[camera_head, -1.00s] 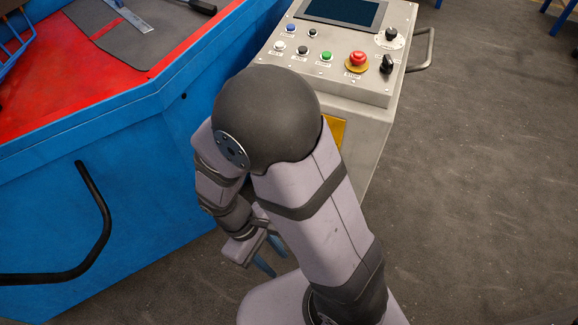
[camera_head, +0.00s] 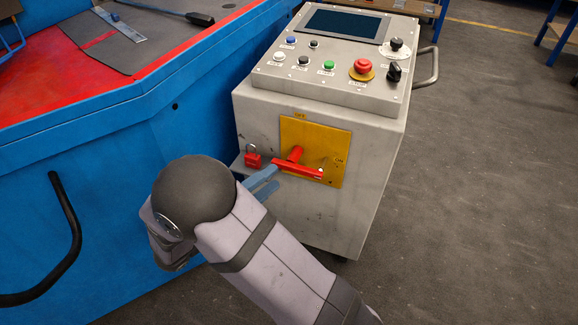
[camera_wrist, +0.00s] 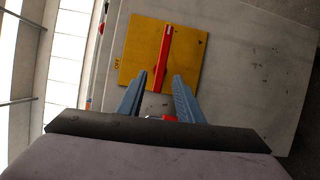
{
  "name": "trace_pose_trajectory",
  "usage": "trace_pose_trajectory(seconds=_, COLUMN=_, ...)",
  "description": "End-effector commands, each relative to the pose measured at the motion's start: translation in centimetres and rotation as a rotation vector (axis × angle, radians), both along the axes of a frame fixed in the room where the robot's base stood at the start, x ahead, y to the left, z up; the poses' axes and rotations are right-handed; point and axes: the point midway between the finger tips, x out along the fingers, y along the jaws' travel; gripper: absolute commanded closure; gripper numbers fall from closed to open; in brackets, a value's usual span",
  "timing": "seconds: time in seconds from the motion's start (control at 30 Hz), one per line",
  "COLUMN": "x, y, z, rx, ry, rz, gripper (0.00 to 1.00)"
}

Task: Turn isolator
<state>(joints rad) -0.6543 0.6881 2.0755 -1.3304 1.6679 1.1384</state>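The isolator has a red bar handle (camera_head: 302,170) on a yellow plate (camera_head: 325,142) on the front of a grey cabinet. The plate is marked OFF at the top and ON at the right; the bar lies nearly level, its right end below the ON mark. My gripper (camera_head: 270,178) has blue fingers close to the bar's left end. In the wrist view my gripper (camera_wrist: 160,75) is open, with a finger on each side of the near end of the red handle (camera_wrist: 165,50). I cannot tell whether they touch it.
The cabinet's top panel (camera_head: 270,78) carries buttons, knobs and a screen. A blue bench (camera_head: 110,150) stands at the left. The floor (camera_head: 480,200) at the right is clear.

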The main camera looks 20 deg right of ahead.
Motion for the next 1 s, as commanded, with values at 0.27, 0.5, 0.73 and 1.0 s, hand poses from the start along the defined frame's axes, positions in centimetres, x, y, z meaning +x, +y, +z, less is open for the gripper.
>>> trace_pose_trajectory(seconds=0.27, x=0.0, y=-0.1, z=0.0, rx=0.028, ry=-0.064, rz=-0.002, gripper=0.67)
trace_pose_trajectory(seconds=0.5, x=0.5, y=-1.7, z=-0.2, rx=0.028, ry=-0.062, rz=-0.006, gripper=0.67)
trace_pose_trajectory(seconds=0.73, x=1.7, y=-4.5, z=-0.2, rx=0.029, ry=-0.062, rz=-0.006, gripper=0.67)
trace_pose_trajectory(seconds=1.0, x=2.6, y=-6.6, z=-0.1, rx=0.028, ry=-0.06, rz=-0.003, gripper=0.67)
